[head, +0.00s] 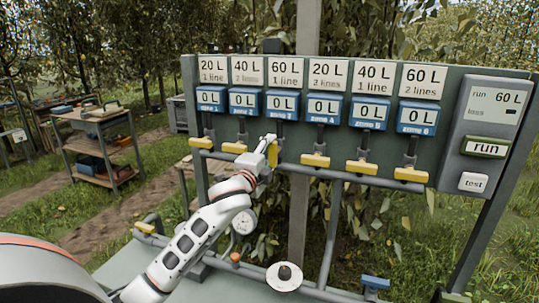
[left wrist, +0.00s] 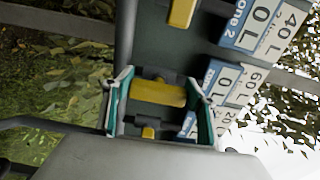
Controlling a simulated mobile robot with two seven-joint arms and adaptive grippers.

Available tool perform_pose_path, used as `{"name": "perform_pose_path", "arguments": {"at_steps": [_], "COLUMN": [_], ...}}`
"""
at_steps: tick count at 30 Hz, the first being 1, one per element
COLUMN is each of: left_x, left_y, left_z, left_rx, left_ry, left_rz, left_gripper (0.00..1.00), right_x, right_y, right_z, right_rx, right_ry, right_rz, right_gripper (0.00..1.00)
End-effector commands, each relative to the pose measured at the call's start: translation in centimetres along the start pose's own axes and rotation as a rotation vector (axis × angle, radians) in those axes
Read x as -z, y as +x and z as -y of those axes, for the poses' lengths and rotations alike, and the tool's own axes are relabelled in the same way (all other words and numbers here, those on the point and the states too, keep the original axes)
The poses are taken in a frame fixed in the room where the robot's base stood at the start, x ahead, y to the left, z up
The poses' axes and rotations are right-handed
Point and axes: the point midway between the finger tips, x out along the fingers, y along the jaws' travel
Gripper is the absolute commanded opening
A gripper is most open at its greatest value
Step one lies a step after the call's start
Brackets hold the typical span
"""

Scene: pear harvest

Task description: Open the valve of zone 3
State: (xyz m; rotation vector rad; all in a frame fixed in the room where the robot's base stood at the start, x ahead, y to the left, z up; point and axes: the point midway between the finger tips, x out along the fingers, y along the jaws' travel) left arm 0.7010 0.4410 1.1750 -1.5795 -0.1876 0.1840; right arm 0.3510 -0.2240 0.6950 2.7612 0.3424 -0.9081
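The zone 3 valve has a yellow handle (head: 273,153) that stands upright, in line with its pipe, under the third meter (head: 283,106) reading 0 L. The other yellow handles, such as zone 4's (head: 315,161), lie crosswise. My left gripper (head: 266,149) is at the zone 3 handle and hides part of it. In the left wrist view the handle (left wrist: 158,93) lies lengthwise between the spread teal-padded fingers (left wrist: 158,105). The gripper looks open; I cannot tell whether a finger touches the handle. My right gripper is not in view.
The zone 2 handle (head: 234,147) is close on the left. At right is a control box (head: 485,130) with a run button (head: 485,147) and a test button (head: 473,182). A gauge (head: 244,220) and a lower pipe sit below. A wooden cart (head: 104,125) stands far left.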

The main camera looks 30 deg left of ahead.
Motion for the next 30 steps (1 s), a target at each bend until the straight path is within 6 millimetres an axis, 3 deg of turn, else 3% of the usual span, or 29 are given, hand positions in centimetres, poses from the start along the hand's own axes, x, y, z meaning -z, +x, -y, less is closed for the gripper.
{"name": "perform_pose_path", "arguments": {"at_steps": [14,17,30], "left_x": [0.0,0.1,0.1], "left_y": [-0.4,-1.6,-9.9], "left_z": [0.0,-0.1,-0.1], "left_rx": [0.0,0.0,-0.001], "left_ry": [0.002,0.002,0.0], "left_rz": [-0.001,-0.002,-0.002], "left_gripper": [0.74,0.74,0.74], "right_x": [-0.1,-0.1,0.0], "right_y": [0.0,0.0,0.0], "right_z": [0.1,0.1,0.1], "right_rx": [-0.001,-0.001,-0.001], "right_ry": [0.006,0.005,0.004], "right_rz": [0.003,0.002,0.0], "right_gripper": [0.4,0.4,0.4]}}
